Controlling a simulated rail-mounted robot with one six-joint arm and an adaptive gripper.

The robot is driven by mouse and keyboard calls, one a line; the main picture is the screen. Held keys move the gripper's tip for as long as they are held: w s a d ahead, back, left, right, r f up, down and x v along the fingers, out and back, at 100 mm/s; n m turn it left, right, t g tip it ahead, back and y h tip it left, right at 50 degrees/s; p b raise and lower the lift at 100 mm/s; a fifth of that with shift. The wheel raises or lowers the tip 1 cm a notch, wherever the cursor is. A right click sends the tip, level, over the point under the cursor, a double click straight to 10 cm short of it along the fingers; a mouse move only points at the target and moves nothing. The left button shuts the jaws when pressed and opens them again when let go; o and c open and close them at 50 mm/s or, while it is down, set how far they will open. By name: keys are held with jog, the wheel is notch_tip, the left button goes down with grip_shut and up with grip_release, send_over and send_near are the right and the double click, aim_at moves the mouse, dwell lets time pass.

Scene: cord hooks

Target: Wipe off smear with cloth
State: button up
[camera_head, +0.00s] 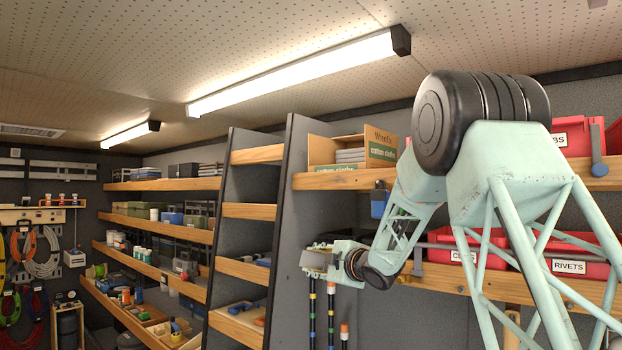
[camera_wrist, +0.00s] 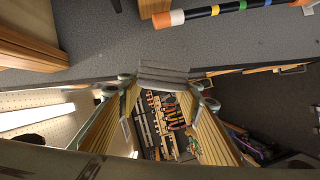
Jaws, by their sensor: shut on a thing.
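My gripper (camera_head: 322,257) is in front of the grey wall panel, right of the tall shelf divider, in the head view. It is shut on a grey folded cloth (camera_head: 314,261). In the wrist view the cloth (camera_wrist: 163,76) sits between the fingertips, close to the grey panel. An open cardboard box (camera_head: 380,146) marked "cotton cloths" stands on the upper shelf, with folded grey cloths (camera_head: 350,155) in it. I cannot make out a smear in either view.
Red bins (camera_head: 582,268) stand on the shelves at right, behind my arm. Banded rods (camera_head: 330,310) hang below my gripper; one banded rod (camera_wrist: 200,12) also crosses the top of the wrist view. Loaded wooden shelves (camera_head: 165,225) line the left, with coiled cords (camera_head: 42,252) beyond.

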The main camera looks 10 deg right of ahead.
aim_at(343, 180)
jog(key=w+r+n+t+p, duration=0.1)
jog(key=r, duration=1.2)
jog(key=w+r+n+p, duration=0.2)
jog(key=r, duration=1.2)
jog(key=shift+r+n+t, duration=0.2)
jog(key=shift+n+t, duration=0.1)
jog(key=shift+t, duration=0.1)
jog(key=shift+w+p, duration=0.15)
jog(key=shift+p, duration=0.2)
jog(key=shift+w+d+p, duration=1.75)
jog(key=shift+w+d, duration=0.15)
jog(key=shift+d, duration=0.2)
jog(key=shift+w+d+p, duration=0.55)
jog(key=shift+w+d, duration=0.1)
jog(key=shift+d, duration=0.1)
jog(key=shift+s+d+b, duration=0.5)
jog(key=shift+s+d, duration=0.85)
jog(key=shift+s, duration=0.15)
jog(key=shift+s+d, duration=0.1)
jog(key=shift+s+d+b, duration=0.35)
jog(key=shift+s+d, duration=0.95)
